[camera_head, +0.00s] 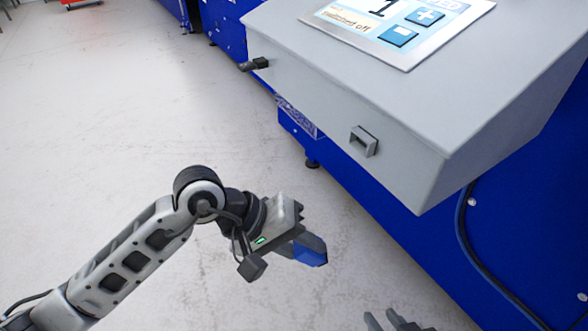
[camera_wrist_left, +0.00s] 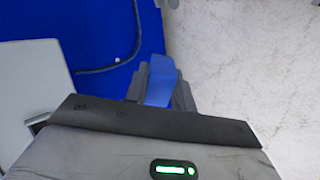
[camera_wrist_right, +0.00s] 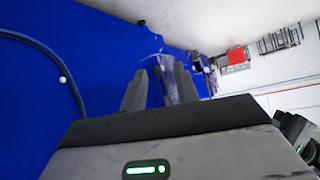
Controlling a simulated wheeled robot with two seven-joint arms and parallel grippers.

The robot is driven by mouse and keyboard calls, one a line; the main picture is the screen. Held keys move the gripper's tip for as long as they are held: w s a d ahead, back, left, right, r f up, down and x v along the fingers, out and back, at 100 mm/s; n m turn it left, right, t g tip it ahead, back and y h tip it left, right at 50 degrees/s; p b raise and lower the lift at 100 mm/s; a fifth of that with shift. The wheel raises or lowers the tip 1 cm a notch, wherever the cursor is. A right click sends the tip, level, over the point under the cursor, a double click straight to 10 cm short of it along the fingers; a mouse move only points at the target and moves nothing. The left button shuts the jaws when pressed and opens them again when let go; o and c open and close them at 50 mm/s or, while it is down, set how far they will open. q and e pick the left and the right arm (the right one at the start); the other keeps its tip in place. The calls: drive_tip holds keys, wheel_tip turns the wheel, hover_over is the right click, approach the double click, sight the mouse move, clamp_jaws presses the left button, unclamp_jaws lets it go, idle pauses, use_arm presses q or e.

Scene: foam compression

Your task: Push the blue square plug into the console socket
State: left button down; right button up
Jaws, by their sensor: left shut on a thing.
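The blue square plug (camera_head: 312,253) is held in my left gripper (camera_head: 305,246), low in front of the console and apart from it. In the left wrist view the blue plug (camera_wrist_left: 160,82) sits between the dark fingers and sticks out past them. The console socket (camera_head: 363,141) is a small grey rectangular frame with a dark opening on the console's front face, above and to the right of the plug. My right gripper (camera_head: 386,321) shows only its fingertips at the bottom edge; in the right wrist view its fingers (camera_wrist_right: 158,90) stand apart with nothing held between them.
The grey console (camera_head: 440,110) has a touchscreen (camera_head: 400,22) on top and a black connector (camera_head: 255,64) at its left end. Its blue base (camera_head: 520,220) carries a dark cable (camera_head: 475,245). The pale floor (camera_head: 120,110) at left is clear.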

use_arm(q)
drive_tip(key=r+n+t+h, duration=0.1)
drive_tip(key=r, duration=0.1)
drive_tip(key=w+d+r+t+h, duration=0.1)
drive_tip(key=r+h, duration=0.1)
drive_tip(key=d+r+n+t+h, duration=0.1)
drive_tip(key=r, duration=0.1)
drive_tip(key=shift+w+n+t, duration=0.3)
drive_tip(key=shift+w, duration=0.1)
drive_tip(key=w+a+r+n+t+h, duration=0.2)
drive_tip(key=w+a+r+n+t, duration=0.15)
drive_tip(key=r+t, duration=0.25)
drive_tip(key=x, duration=0.5)
drive_tip(key=shift+w+d+f, duration=0.25)
drive_tip(key=shift+w, duration=0.05)
use_arm(e)
drive_tip(key=shift+w+r, duration=0.2)
drive_tip(key=shift+w, duration=0.1)
drive_tip(key=shift+r, duration=0.25)
use_arm(q)
drive_tip(key=shift+d, duration=0.2)
use_arm(e)
drive_tip(key=shift+f, duration=0.25)
use_arm(q)
drive_tip(key=shift+x, duration=0.85)
use_arm(e)
drive_tip(key=shift+r, duration=0.1)
use_arm(q)
drive_tip(key=c, duration=1.1)
unclamp_jaws()
